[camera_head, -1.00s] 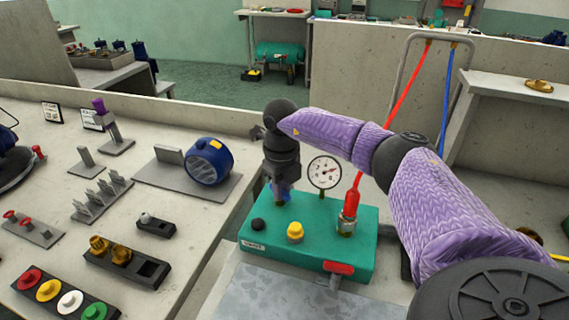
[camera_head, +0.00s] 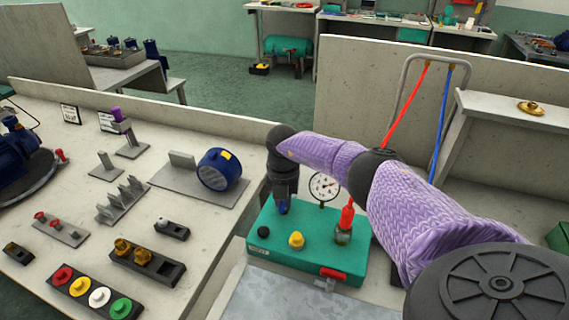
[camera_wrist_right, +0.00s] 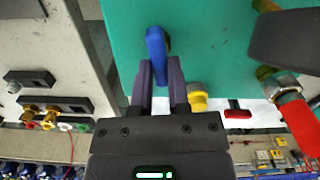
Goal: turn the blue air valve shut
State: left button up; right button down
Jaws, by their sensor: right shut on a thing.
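The blue air valve handle (camera_wrist_right: 156,48) sits on the green box (camera_head: 310,252), at its back left corner in the head view. My right gripper (camera_wrist_right: 159,68) is shut on the blue handle, with one dark finger on each side of it in the right wrist view. In the head view my right gripper (camera_head: 283,208) points down over the valve and hides most of it. Only a little blue shows below the gripper. My left gripper is in neither view.
On the green box are a yellow knob (camera_head: 296,240), a black knob (camera_head: 264,232), a gauge (camera_head: 324,187), a red-handled valve (camera_head: 333,273) and a red hose fitting (camera_head: 345,222). Red and blue hoses rise behind. A bench with a blue motor (camera_head: 219,170) stands left.

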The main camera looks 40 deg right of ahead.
jog(key=shift+w+r+m+p, duration=0.15)
jog(key=shift+m+p, duration=0.25)
jog(key=shift+m, duration=0.7)
jog(key=c, duration=0.6)
grip_release()
notch_tip(320, 180, up, 10)
jog(key=p, duration=0.3)
jog(key=shift+p, duration=0.4)
